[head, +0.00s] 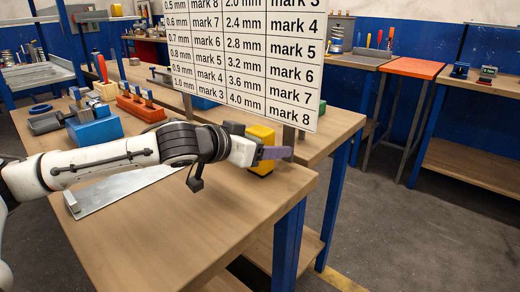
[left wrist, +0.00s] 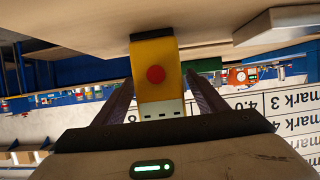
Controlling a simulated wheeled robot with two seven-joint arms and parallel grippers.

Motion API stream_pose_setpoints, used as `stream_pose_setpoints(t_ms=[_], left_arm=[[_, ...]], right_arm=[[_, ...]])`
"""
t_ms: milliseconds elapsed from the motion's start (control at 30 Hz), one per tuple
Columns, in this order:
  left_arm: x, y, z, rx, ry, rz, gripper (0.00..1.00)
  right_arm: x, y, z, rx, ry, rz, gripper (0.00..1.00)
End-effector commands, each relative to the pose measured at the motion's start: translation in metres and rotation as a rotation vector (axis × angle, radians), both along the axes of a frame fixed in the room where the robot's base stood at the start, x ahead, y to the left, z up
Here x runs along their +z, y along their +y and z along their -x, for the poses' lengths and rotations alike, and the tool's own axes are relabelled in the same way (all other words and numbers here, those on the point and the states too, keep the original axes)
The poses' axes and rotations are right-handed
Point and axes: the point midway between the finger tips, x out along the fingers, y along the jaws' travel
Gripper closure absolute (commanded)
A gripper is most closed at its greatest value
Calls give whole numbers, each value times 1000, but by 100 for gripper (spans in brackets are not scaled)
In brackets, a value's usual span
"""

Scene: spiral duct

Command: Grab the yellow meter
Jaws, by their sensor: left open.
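The yellow meter (head: 261,134) stands near the right end of the workbench, partly hidden behind my left gripper in the head view. In the left wrist view the yellow meter (left wrist: 153,60) appears upside down, with a round red button and a pale end with small dark marks. My left gripper (head: 276,153) is open at the meter. In the left wrist view its fingers (left wrist: 161,100) lie on either side of the meter, with a gap visible on each side. My right gripper is not in view.
A sign board (head: 245,55) with a size table stands just behind the meter. A bent metal sheet (head: 125,190) lies on the workbench (head: 190,225) under my left arm. A blue box (head: 95,130) and an orange tool holder (head: 140,108) are at the left. The bench's front is clear.

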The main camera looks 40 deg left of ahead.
Motion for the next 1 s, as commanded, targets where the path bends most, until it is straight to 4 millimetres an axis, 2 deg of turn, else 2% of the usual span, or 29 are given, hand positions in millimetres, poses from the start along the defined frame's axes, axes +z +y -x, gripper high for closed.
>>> stream_pose_setpoints(t_ms=[133,433,700,733,1000], left_arm=[[-5,-1,-15,1,-2,1,34],[-7,-1,-17,1,0,0,36],[-7,-1,-17,1,0,0,82],[-7,-1,-17,1,0,0,85],[-4,-1,-17,1,-3,0,85]], right_arm=[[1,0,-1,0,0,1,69],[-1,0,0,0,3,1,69],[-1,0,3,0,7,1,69],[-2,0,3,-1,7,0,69],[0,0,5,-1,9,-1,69]])
